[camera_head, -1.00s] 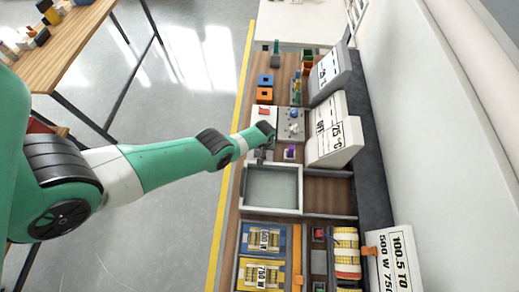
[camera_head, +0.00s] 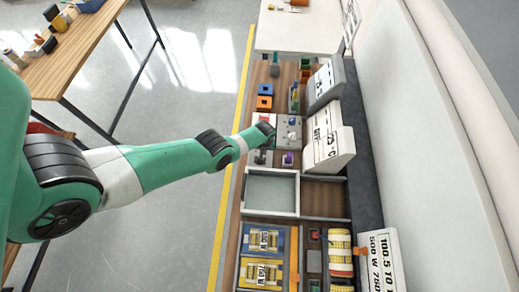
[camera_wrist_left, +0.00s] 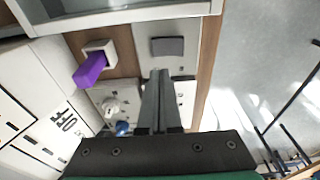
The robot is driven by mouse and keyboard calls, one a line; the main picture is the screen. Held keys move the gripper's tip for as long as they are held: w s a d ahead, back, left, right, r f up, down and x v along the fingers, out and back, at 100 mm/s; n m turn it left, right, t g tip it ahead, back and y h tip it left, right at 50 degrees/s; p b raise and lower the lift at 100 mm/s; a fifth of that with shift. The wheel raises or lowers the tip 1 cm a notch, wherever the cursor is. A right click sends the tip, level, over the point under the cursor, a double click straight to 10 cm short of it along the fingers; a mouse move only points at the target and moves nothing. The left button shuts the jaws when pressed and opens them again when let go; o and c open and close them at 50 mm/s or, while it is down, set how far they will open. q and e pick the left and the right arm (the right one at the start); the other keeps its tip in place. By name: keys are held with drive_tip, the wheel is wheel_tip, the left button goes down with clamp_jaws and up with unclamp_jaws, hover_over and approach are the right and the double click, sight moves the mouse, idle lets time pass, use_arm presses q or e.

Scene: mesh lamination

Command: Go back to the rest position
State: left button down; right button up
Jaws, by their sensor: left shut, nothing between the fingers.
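My left arm reaches from the left over the long bench. Its gripper (camera_head: 262,156) is shut and empty, and it also shows in the wrist view (camera_wrist_left: 160,77). It hangs over the grey control panels, beside a purple block (camera_wrist_left: 91,69) on a white square base. The purple block is small in the head view (camera_head: 288,158). A grey panel with a dark rectangle (camera_wrist_left: 167,47) lies just beyond the fingertips. I cannot tell whether the fingertips touch anything. My right gripper is not in view.
A grey-rimmed tray (camera_head: 270,213) sits below the gripper in the head view. Large white sloped panels (camera_head: 328,138) stand along the bench's right side. A wooden table (camera_head: 85,55) stands upper left. Open floor (camera_head: 180,215) lies left of the yellow line.

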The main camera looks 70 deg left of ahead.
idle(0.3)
